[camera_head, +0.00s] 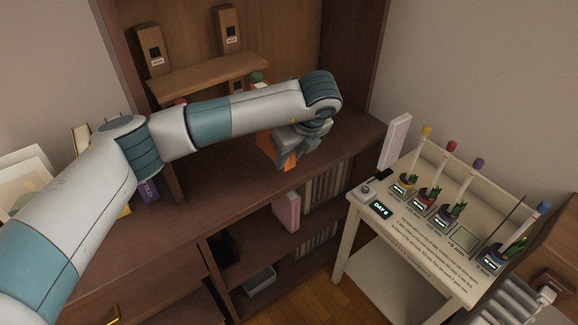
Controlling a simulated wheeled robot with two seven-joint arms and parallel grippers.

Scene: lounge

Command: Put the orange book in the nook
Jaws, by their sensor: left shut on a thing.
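The orange book (289,161) stands upright on the dark wooden cabinet top, in front of the recessed back panel of the nook (290,60). My left gripper (296,142) is shut on the orange book from above and partly hides it. Part of the book's orange cover also shows behind my left forearm. My left arm reaches across the nook from the left and hides much of its floor. I cannot tell whether the book touches the surface beneath it. My right gripper is not in view.
A small wooden shelf (208,75) with speaker-like boxes sits inside the nook. Lower shelves hold a row of books (326,184), a pink book (287,211) and a grey bin (260,281). A cream table (408,243) with several potted plants stands at the right.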

